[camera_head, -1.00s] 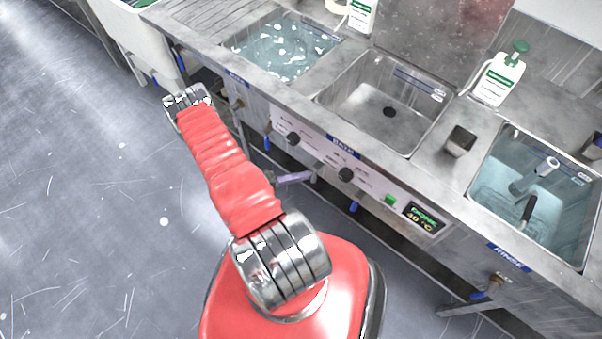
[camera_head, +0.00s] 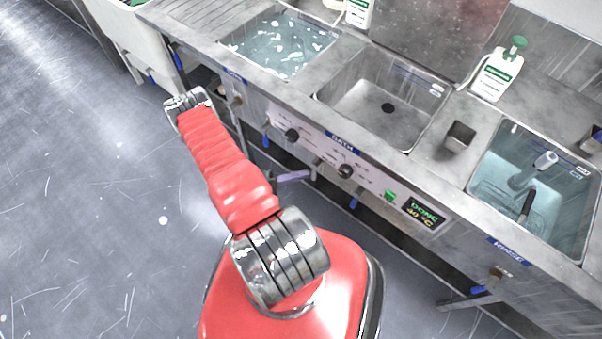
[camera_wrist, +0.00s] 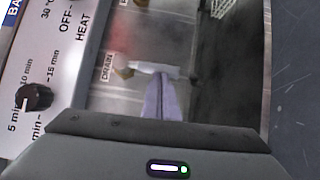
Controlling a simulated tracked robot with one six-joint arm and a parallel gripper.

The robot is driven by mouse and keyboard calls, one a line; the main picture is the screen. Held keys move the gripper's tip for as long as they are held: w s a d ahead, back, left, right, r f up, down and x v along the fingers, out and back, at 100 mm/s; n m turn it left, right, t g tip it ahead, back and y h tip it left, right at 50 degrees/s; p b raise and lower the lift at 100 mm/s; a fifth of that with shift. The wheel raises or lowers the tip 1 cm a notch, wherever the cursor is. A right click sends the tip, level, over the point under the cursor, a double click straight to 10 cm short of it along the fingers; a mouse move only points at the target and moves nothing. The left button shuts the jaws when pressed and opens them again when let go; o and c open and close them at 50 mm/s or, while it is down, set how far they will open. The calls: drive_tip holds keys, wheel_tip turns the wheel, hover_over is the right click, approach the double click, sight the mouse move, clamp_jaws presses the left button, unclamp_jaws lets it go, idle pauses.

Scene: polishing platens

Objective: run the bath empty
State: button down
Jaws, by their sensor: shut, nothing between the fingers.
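The bath (camera_head: 368,115) is the middle sink above the BATH label. Its grey floor and dark drain hole show, and I make out no water surface in it. My gripper (camera_head: 311,173) is below the bath's control panel, its lavender fingers pointing right. In the wrist view the fingers of my gripper (camera_wrist: 159,78) are shut and empty. Their tips are at a white lever (camera_wrist: 145,67) on a brass valve beside a DRAIN label (camera_wrist: 107,66). I cannot tell whether they touch it.
The left sink (camera_head: 232,45) holds water with white floating bits. The rinse sink (camera_head: 578,232) at right holds bluish water. The control panel (camera_head: 325,160) has dark knobs and a display (camera_head: 423,213) reading DONE. A pump bottle (camera_head: 497,75) stands behind.

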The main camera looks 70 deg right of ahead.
drive_tip(key=w+d+v, duration=0.1)
drive_tip(key=d+v, duration=0.1)
drive_tip(key=v, duration=1)
drive_tip(key=shift+w, duration=0.6)
drive_tip(key=shift+d, duration=0.15)
